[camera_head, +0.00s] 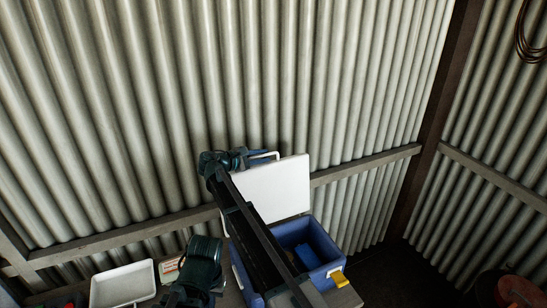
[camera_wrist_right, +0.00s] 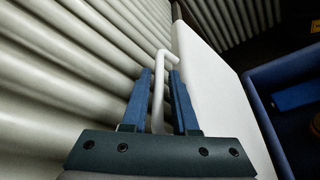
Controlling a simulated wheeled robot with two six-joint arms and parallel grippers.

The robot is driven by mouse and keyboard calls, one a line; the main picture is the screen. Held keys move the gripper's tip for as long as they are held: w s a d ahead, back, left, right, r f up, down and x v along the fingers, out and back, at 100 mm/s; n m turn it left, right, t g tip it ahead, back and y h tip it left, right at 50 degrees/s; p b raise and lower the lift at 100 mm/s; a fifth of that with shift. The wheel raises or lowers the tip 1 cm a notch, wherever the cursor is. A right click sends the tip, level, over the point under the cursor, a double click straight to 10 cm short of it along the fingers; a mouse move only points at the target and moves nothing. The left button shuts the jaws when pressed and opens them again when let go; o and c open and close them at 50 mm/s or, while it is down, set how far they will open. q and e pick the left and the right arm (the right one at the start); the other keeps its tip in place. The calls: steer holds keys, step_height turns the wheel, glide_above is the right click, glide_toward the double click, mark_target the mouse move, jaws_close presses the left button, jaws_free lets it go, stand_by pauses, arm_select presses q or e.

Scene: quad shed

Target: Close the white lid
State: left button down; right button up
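The white lid (camera_head: 275,188) stands open, raised at the back of a blue cooler box (camera_head: 325,263). In the right wrist view, the lid (camera_wrist_right: 212,85) fills the area right of the fingers. A thin white handle bar (camera_head: 265,154) shows behind the lid's upper left edge. My right gripper (camera_head: 247,156) is at that edge, on the wall side of the lid. In the wrist view, its blue fingers (camera_wrist_right: 160,73) are apart, with the white handle (camera_wrist_right: 158,92) between them and narrow gaps showing. My left gripper is not clearly in view.
A corrugated metal wall (camera_head: 160,100) with a horizontal rail (camera_head: 365,163) stands close behind the cooler. A white tray (camera_head: 122,285) lies at lower left. A blue item (camera_head: 307,255) lies inside the cooler, and a yellow latch (camera_head: 339,279) is on its side. My right arm crosses in front.

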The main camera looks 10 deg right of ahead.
steer(key=shift+w+d, duration=0.1)
steer(key=shift+d, duration=0.15)
steer(key=shift+a, duration=0.1)
steer(key=shift+c, duration=0.2)
jaws_close()
stand_by(1.0)
